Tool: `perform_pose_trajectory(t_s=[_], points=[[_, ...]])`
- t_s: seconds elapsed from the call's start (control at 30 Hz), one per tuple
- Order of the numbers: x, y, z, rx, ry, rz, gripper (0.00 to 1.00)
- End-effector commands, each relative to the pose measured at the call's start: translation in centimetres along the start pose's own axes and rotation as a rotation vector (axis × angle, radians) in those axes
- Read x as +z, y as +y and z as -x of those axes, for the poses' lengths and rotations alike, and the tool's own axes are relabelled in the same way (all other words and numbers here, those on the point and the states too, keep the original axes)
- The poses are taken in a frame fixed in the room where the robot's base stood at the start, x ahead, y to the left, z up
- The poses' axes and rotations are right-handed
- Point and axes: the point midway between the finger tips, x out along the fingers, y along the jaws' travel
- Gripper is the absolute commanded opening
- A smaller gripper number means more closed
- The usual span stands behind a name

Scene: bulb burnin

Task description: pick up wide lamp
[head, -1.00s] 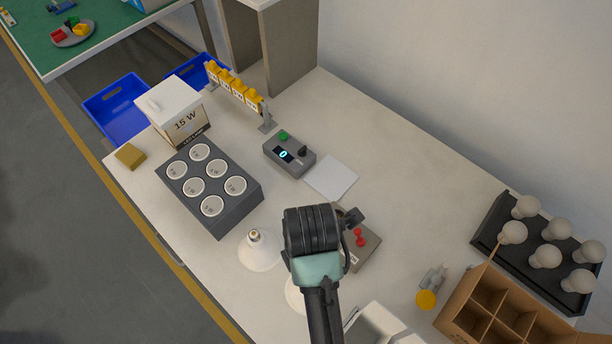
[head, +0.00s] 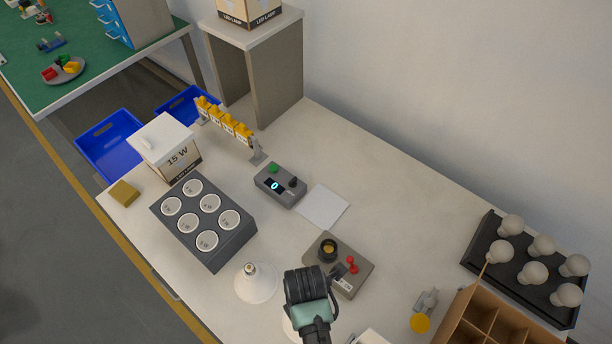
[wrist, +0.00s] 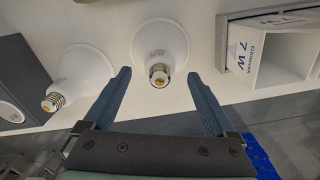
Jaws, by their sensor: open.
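A wide white lamp (head: 254,284) with a screw base pointing up stands on the table, right of the grey socket block. It also shows at the left of the wrist view (wrist: 82,78). A second wide lamp (head: 291,327) is mostly hidden under my gripper (head: 308,287) in the head view. In the wrist view this second lamp (wrist: 160,45) lies ahead, its metal base between the fingertips of my open gripper (wrist: 158,78). No finger visibly touches it, and the gripper is empty.
A grey block (head: 225,250) with several round sockets stands left. A tester box (head: 352,277) with a red switch is close behind the gripper. A white 7 W box (wrist: 262,55) is close by on the right in the wrist view. A bulb tray (head: 490,225) and divided carton (head: 455,325) stand right.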

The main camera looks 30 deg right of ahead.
Motion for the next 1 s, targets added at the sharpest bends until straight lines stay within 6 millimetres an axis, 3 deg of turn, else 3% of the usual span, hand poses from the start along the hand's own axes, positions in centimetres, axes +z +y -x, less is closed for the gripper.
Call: perform_pose_trajectory(t_s=[0.2,0.53,1.0], points=[[0.0,0.0,-2.3,0.0,0.0,-0.001,0.91],[0.0,0.0,-2.8,0.002,-0.001,0.0,0.89],[-0.1,0.0,-2.8,0.001,0.0,0.0,0.04]])
